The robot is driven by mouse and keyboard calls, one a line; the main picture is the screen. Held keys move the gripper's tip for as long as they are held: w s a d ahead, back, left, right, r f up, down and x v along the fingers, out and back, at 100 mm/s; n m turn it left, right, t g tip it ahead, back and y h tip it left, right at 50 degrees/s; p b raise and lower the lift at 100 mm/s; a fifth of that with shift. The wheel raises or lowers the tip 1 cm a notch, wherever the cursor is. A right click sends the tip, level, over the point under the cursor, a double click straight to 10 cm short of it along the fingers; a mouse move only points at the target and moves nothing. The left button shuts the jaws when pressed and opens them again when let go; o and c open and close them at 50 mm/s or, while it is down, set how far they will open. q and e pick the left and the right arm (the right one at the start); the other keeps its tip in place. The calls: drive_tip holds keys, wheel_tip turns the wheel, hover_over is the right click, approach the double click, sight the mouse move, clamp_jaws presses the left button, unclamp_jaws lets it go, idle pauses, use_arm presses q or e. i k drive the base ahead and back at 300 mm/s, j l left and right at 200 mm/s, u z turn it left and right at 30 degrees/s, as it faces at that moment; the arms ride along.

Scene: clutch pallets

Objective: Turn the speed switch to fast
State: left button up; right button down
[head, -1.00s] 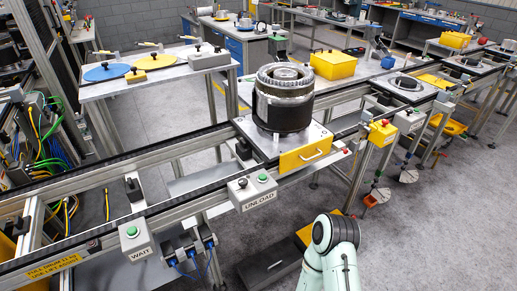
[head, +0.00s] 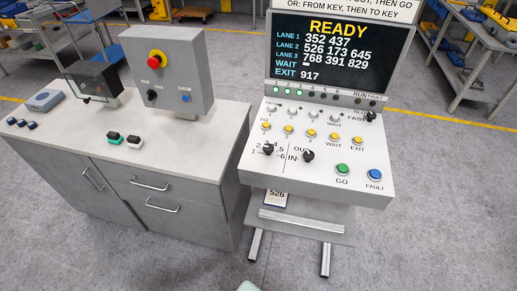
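The speed switch (head: 371,116) is a small black knob at the upper right corner of the control console's (head: 318,160) sloped white panel in the head view. The label FAST shows just left of it, with another, partly unreadable label above. The knob is too small to tell which way it points. Neither of my grippers is in view; only a pale green piece of my arm shows at the bottom edge.
The console's screen (head: 332,55) reads READY. Two other black knobs (head: 308,156) (head: 268,149), several yellow buttons, a green GO button (head: 342,169) and a blue FAULT button (head: 375,174) share the panel. A grey cabinet (head: 135,175) stands left. The floor in front is clear.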

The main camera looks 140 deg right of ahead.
sight(371, 115)
drive_tip(key=z, duration=5.25)
